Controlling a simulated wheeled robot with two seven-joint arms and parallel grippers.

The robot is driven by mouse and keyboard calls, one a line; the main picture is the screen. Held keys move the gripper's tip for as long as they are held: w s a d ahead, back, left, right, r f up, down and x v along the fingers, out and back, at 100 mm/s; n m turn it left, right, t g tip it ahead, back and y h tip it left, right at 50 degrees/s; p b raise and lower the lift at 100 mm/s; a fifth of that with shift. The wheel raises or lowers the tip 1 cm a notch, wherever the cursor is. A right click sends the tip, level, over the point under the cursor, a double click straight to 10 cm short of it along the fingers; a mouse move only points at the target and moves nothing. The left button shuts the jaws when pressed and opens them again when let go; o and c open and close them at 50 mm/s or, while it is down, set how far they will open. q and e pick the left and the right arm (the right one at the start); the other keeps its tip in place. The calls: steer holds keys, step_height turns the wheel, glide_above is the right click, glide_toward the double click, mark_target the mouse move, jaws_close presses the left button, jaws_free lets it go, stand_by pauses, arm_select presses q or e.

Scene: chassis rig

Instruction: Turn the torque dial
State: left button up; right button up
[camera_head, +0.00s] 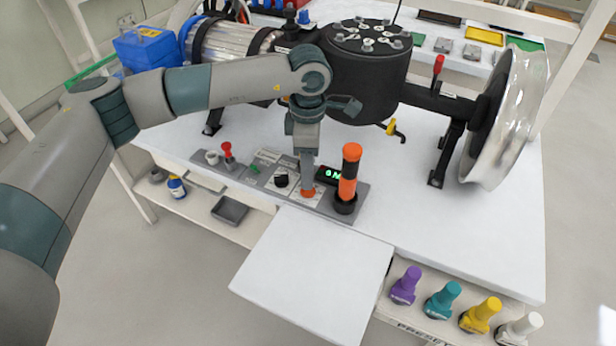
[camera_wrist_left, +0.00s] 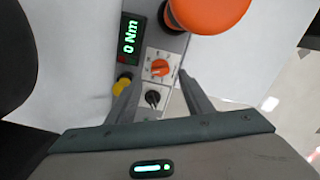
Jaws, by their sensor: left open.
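The orange dial (camera_head: 308,193), which I take for the torque dial, sits on a white scale plate in the grey panel (camera_head: 264,162). In the left wrist view the orange dial (camera_wrist_left: 160,68) has a pointer and marks around it. A display (camera_wrist_left: 130,38) beside it reads "0 Nm" in green. My left gripper (camera_head: 308,182) points down over the dial. In the wrist view its open fingers (camera_wrist_left: 157,76) stand on either side of the dial, apart from it. A black knob (camera_wrist_left: 152,98) also lies between the fingers, nearer the palm. My right gripper is out of view.
An upright tool with an orange and black handle (camera_head: 349,170) stands just right of the dial. A black knob (camera_head: 281,181) and a red-topped lever (camera_head: 228,155) are to the left. The black motor housing (camera_head: 366,80) is behind. A bare white board (camera_head: 315,270) lies in front.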

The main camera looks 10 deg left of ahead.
arm_select(q)
step_height(320, 180, up, 13)
steer(key=b, duration=0.1)
steer(key=shift+b, duration=0.3)
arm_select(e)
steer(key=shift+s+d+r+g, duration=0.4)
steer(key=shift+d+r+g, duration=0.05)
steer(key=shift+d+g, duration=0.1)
arm_select(q)
steer(key=shift+f, duration=0.1)
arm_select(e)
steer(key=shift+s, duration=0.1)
